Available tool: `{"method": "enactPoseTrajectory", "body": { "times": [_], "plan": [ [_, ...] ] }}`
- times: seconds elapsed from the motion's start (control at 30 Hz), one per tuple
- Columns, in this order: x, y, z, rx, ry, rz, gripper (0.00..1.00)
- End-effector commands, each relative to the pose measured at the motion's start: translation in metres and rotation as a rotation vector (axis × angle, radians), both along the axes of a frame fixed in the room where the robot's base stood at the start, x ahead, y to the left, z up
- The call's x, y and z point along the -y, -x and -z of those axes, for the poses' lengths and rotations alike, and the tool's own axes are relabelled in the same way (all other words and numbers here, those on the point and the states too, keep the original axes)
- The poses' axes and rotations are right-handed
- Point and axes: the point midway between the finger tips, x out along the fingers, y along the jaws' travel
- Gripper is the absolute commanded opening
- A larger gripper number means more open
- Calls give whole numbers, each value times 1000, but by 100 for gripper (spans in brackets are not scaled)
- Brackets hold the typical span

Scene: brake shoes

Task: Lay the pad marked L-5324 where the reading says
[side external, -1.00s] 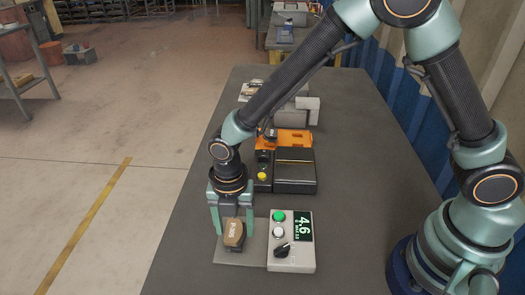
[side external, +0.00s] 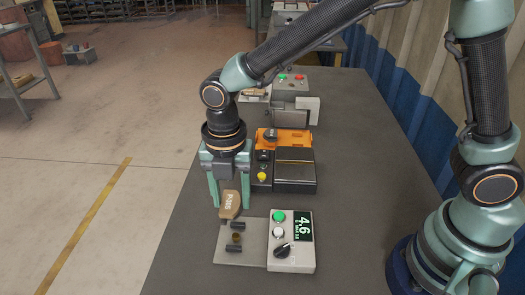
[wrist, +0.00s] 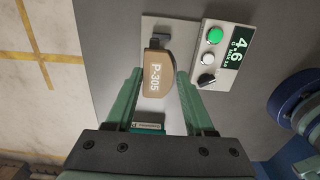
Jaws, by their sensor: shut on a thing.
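My gripper (side external: 230,203) is shut on a tan pad (side external: 230,206), held in the air just behind the grey plate of the gauge. In the wrist view the pad (wrist: 157,78) sits between the fingers (wrist: 160,72) and its face reads P-305. The gauge (side external: 291,262) has a green button, a white button, a dark knob and a screen (side external: 305,227) showing 4.6; the smaller line under it is too small to read surely. The plate (side external: 228,258) carries small dark blocks and a brownish round piece. I cannot make out a pad marked L-5324.
Behind stand a black box (side external: 295,172) with a yellow knob beside it, an orange case (side external: 293,138) and a grey block fixture (side external: 297,112). Farther back is a box with red and green buttons (side external: 290,82). The right side of the table is clear.

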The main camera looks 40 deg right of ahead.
Motion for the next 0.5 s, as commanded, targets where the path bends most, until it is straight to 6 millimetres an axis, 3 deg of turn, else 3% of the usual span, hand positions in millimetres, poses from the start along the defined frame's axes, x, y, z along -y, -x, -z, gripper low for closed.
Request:
{"method": "enactPoseTrajectory", "body": {
  "times": [0.03, 0.2, 0.5],
  "plan": [
    [-1, -2, -17, 8, -6, 0, 0],
    [-1, -1, -60, 7, -4, 0, 0],
    [0, -1, -102, 2, -1, 1, 0]
  ]
}}
